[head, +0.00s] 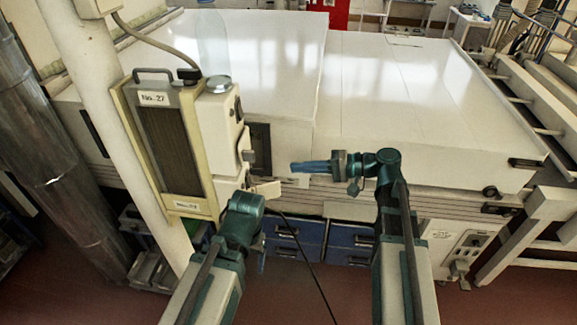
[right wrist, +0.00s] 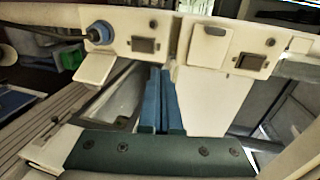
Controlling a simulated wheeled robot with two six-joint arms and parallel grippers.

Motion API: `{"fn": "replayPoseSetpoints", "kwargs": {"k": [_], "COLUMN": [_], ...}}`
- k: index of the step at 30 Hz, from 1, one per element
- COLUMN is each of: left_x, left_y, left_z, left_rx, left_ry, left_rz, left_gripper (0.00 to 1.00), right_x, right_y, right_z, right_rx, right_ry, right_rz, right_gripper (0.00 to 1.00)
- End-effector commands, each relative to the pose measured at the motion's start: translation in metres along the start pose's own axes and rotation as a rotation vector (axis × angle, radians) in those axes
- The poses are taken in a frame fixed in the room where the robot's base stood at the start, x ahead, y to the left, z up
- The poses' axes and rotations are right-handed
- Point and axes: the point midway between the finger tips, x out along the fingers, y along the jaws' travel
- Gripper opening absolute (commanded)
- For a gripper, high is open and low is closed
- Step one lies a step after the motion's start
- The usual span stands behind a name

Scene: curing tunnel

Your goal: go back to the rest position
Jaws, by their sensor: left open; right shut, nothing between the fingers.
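My right gripper (head: 296,167) reaches in from the right in the head view, its blue fingers pointing left in front of the long white housing (head: 395,85). In the right wrist view its fingers (right wrist: 163,78) are together with nothing between them, below a cream panel. My left gripper (head: 248,205) is low beside the cream box marked No. 27 (head: 165,125). It is open, but its fingers are largely hidden behind its teal wrist. Whether it touches the box's lower parts cannot be told.
A white pillar (head: 95,110) and a metal pipe (head: 55,150) stand at left. Blue drawers (head: 350,238) are under the housing. A dark thin cable or rod runs down between my arms. A plug with a cable (right wrist: 100,32) is in the cream panel (right wrist: 180,40).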

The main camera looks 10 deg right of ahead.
Motion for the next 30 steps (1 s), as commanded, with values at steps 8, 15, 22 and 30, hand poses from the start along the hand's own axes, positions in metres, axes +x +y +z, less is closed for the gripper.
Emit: {"fn": "replayPoseSetpoints", "kwargs": {"k": [8,15,22,30], "left_x": [-0.005,-0.002,0.042,0.122], "left_y": [0.0,0.0,0.004,0.011], "left_z": [0.0,0.0,-0.003,-0.008], "left_rx": [-0.003,-0.003,-0.001,0.005], "left_ry": [0.0,0.0,0.001,0.002], "left_rz": [0.0,0.0,0.0,-0.002], "left_gripper": [0.8,0.8,0.8,0.8], "right_x": [-0.011,-0.008,0.047,0.094], "right_y": [-0.003,0.001,0.088,0.257], "right_z": [0.0,0.002,0.046,0.132], "right_rx": [0.0,0.0,-0.025,-0.182], "right_ry": [-0.001,-0.005,-0.119,-0.335], "right_rz": [0.0,0.009,0.257,0.844], "right_gripper": [0.0,0.0,0.0,0.0]}}
